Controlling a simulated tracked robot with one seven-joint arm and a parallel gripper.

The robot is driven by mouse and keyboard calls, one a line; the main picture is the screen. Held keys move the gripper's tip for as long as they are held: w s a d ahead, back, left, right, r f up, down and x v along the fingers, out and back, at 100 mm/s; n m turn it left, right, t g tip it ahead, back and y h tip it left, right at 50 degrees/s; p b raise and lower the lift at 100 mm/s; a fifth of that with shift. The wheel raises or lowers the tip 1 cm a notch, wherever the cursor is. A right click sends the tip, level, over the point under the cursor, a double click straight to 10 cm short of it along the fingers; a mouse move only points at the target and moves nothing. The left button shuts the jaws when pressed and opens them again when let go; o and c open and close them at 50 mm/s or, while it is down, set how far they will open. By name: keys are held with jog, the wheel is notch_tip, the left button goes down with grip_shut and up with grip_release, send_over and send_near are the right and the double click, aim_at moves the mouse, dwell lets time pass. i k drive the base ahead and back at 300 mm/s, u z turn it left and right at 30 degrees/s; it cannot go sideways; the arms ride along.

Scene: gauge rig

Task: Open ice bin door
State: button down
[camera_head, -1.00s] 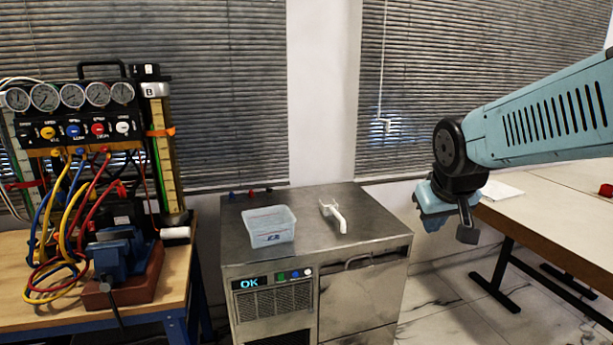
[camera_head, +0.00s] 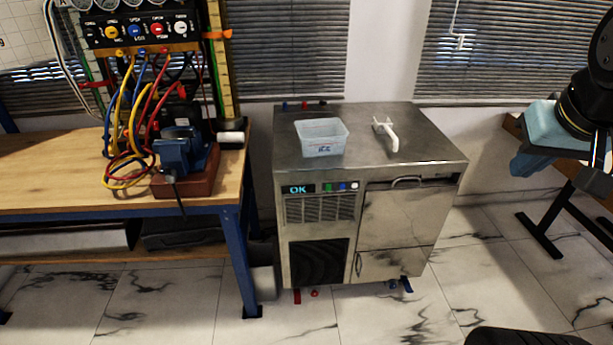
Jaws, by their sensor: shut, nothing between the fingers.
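The steel ice machine (camera_head: 292,262) stands on the floor in the middle of the camera_head view. Its front right side has a large shut door panel (camera_head: 400,222), with a handle (camera_head: 408,182) along the top edge. A smaller panel (camera_head: 392,264) lies below it, with a thin upright handle (camera_head: 358,264) at its left. My gripper (camera_head: 532,164) is at the right edge, shut and empty. It hangs in the air to the right of the machine, apart from it and above door height in the picture. Part of my arm is cut off by the frame.
A clear ice tub (camera_head: 322,138) and a white scoop (camera_head: 387,134) rest on the machine's top. A workbench (camera_head: 60,190) with gauges, hoses and a vise (camera_head: 186,156) stands close on the left. Another table (camera_head: 517,122) is at the right. The marble floor in front is clear.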

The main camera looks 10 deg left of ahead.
aim_at(395, 215)
jog(key=z, duration=1.35)
jog(key=k, duration=0.8)
jog(key=u, duration=0.7)
jog(key=i, duration=1)
jog(key=u, duration=0.05)
